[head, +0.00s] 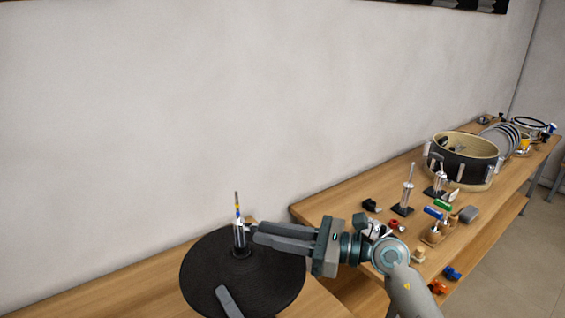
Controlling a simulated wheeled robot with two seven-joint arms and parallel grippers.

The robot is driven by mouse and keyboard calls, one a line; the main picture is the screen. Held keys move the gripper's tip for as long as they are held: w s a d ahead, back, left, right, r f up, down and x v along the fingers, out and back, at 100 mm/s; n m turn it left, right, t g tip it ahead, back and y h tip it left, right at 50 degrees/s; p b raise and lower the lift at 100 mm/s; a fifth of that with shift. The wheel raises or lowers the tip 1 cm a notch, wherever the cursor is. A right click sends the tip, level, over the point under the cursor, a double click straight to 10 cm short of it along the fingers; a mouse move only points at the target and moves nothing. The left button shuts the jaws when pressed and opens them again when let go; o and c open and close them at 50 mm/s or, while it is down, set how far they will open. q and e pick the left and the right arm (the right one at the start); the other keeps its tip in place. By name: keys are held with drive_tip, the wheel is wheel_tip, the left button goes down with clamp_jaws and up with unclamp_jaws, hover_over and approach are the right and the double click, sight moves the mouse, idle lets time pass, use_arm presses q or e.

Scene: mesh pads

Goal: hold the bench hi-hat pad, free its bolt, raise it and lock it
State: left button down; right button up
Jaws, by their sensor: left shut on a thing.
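The hi-hat pad (205,270) is a black round disc at the bottom centre of the head view, with a metal clamp (240,240) and an upright rod standing at its middle. A grey finger of my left gripper (228,302) lies over the pad's near part at the bottom edge. The gripper is shut on the pad; the rest of it is out of frame. My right gripper (251,233) reaches in from the right with its fingertips at the clamp. The bolt is too small to make out, and I cannot tell whether the fingers grip it.
A wooden bench (330,205) runs back to the right along the wall. It carries a drum (463,165), small stands (403,200), coloured-handled tools (437,212) and several loose small parts.

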use_arm(q)
drive_tip(key=shift+r, duration=0.2)
use_arm(e)
drive_tip(key=shift+w+a, duration=0.15)
drive_tip(key=shift+a, duration=0.35)
clamp_jaws()
